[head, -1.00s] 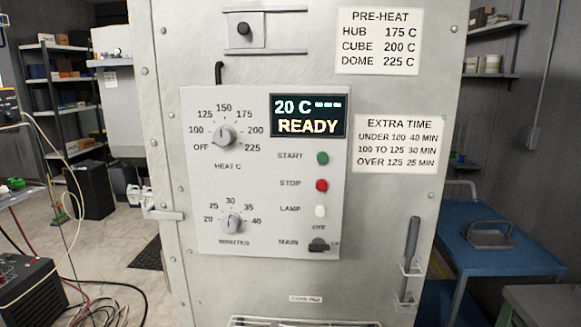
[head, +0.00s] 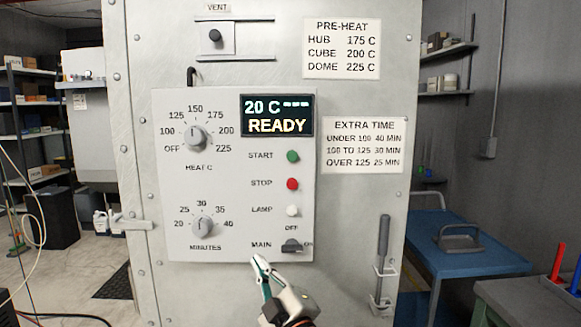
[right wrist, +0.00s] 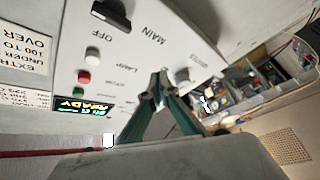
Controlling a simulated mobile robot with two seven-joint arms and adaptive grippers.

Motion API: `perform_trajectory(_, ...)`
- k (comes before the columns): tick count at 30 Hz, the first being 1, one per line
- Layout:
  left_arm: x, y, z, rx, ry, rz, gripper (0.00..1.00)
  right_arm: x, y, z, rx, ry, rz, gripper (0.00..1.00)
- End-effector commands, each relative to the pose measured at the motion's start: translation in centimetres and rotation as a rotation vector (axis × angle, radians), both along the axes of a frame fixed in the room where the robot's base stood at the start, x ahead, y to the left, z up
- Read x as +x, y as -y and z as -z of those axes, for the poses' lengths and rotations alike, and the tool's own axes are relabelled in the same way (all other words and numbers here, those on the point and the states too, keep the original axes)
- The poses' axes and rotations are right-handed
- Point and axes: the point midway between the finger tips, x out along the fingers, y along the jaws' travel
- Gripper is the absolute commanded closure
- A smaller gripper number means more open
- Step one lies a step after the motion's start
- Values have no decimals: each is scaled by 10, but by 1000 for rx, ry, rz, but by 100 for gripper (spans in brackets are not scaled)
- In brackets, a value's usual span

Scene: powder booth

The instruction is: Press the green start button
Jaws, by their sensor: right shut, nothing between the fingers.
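The green start button (head: 293,156) is on the light control panel (head: 225,225) of the grey cabinet, beside the START label and below the lit READY display (head: 277,115). In the right wrist view it is a small green spot (right wrist: 78,91) at lower left, in a tilted picture. My right gripper (head: 259,261) is at the panel's lower edge, well below and left of the button. Its fingers are shut and empty. I cannot tell how far the fingertips are from the panel. In the wrist view the fingertips (right wrist: 158,80) overlap the panel. My left gripper is out of view.
The red stop button (head: 292,184), white lamp button (head: 292,210) and dark main switch (head: 291,246) sit below the start button. Two dials (head: 196,138) are left of it. A cabinet handle (head: 382,260) stands right of the panel. A blue table (head: 470,265) is farther right.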

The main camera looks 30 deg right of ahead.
Motion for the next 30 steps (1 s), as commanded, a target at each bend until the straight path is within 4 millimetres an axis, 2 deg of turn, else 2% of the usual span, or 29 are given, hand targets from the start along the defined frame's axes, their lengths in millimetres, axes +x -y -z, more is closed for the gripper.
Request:
perform_trajectory(4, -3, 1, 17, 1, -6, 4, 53, -2, 12, -63, -79, 138, 70, 100)
perform_trajectory(9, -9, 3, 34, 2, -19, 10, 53, -19, 26, -134, -159, 291, 166, 100)
perform_trajectory(12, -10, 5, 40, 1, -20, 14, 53, -33, 34, -168, -192, 368, 223, 100)
perform_trajectory(15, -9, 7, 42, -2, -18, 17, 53, -47, 39, -193, -217, 427, 271, 100)
perform_trajectory(21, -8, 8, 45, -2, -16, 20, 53, -63, 45, -220, -240, 489, 323, 100)
perform_trajectory(30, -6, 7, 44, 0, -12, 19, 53, -66, 46, -224, -244, 497, 330, 100)
